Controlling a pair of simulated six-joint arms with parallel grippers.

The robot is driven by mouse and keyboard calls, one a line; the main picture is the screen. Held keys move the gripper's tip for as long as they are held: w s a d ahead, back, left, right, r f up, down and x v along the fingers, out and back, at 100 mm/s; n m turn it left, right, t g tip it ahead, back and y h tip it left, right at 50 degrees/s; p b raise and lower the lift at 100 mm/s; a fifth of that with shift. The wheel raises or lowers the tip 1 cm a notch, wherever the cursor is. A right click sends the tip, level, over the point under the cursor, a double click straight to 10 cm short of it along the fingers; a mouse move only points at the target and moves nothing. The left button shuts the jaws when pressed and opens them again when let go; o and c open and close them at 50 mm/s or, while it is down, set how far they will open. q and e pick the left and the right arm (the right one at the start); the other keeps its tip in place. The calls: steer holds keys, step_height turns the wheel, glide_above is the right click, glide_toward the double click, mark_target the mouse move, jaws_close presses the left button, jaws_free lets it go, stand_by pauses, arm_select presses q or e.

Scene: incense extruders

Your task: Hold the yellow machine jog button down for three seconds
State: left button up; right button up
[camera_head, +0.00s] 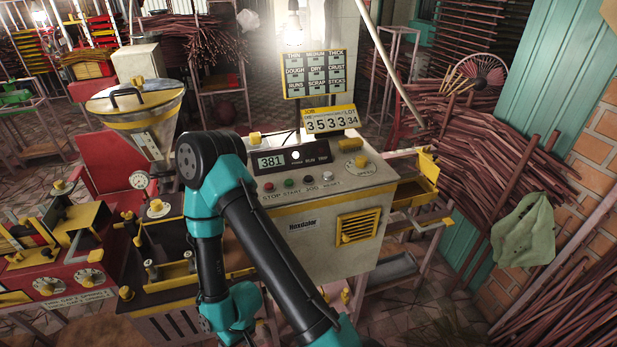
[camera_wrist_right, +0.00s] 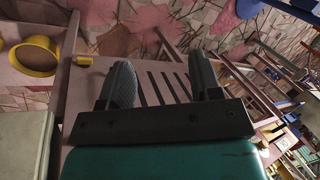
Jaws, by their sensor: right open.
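The cream machine with yellow fittings (camera_head: 315,235) stands right of centre in the head view. Its front panel has a row of small buttons: red STOP, green START, the dark blue JOG button (camera_head: 311,178) and pale RESET. The display above reads 381. The JOG button is uncovered, with nothing touching it. One teal and black arm of mine rises in front of the machine's left side, and its gripper does not show there. In the right wrist view my right gripper (camera_wrist_right: 162,80) is open and empty, in front of a slotted panel (camera_wrist_right: 155,92). My left gripper is not in view.
A hopper machine (camera_head: 140,105) and a red machine (camera_head: 70,275) stand to the left. A number sign (camera_head: 330,121) sits on top of the cream machine. Bundled sticks (camera_head: 480,150) and a green cloth (camera_head: 524,230) are at right. A yellow-rimmed round part (camera_wrist_right: 36,56) shows in the wrist view.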

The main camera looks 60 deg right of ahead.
jaws_close()
stand_by(0.3)
stand_by(1.1)
